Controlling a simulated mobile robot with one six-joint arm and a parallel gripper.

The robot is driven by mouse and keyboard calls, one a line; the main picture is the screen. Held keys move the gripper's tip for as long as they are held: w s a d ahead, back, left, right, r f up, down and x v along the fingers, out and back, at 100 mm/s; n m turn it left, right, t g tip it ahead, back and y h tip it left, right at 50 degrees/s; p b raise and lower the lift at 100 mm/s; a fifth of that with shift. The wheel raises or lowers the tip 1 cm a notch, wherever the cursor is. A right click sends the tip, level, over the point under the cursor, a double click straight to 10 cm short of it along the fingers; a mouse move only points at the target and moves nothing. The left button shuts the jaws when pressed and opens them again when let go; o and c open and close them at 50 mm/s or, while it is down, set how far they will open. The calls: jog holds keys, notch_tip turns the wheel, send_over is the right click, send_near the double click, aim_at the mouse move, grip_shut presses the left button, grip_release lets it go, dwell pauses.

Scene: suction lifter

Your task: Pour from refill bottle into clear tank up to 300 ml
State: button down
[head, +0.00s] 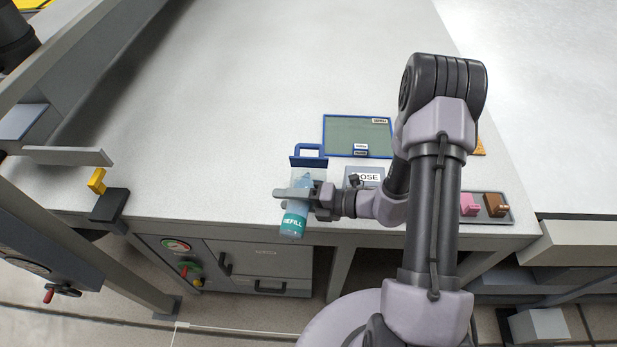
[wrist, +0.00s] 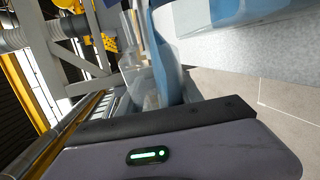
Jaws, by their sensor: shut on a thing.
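My gripper (head: 296,193) is shut on the refill bottle (head: 293,222), a pale blue bottle with a teal REFILL label. The bottle leans in the head view, its label end out over the table's front edge and its narrower end toward the clear tank (head: 318,172). The tank stands near that edge, with a blue handle at its back. The bottle overlaps part of the tank, so contact and any liquid level cannot be told. In the wrist view the blue bottle (wrist: 172,60) shows close up, beside clear walls that look like the tank.
A blue-rimmed green mat (head: 350,135) lies behind the tank. A DOSE sign (head: 366,177) stands right of it. A grey tray (head: 455,216) with pink and brown pieces is at the right. A grey frame (head: 70,235) stands at left. The table's left middle is clear.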

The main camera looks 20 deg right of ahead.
jog(key=shift+r+m+p, duration=0.25)
jog(key=shift+m+p, duration=0.15)
jog(key=shift+p, duration=0.25)
dwell(1.0)
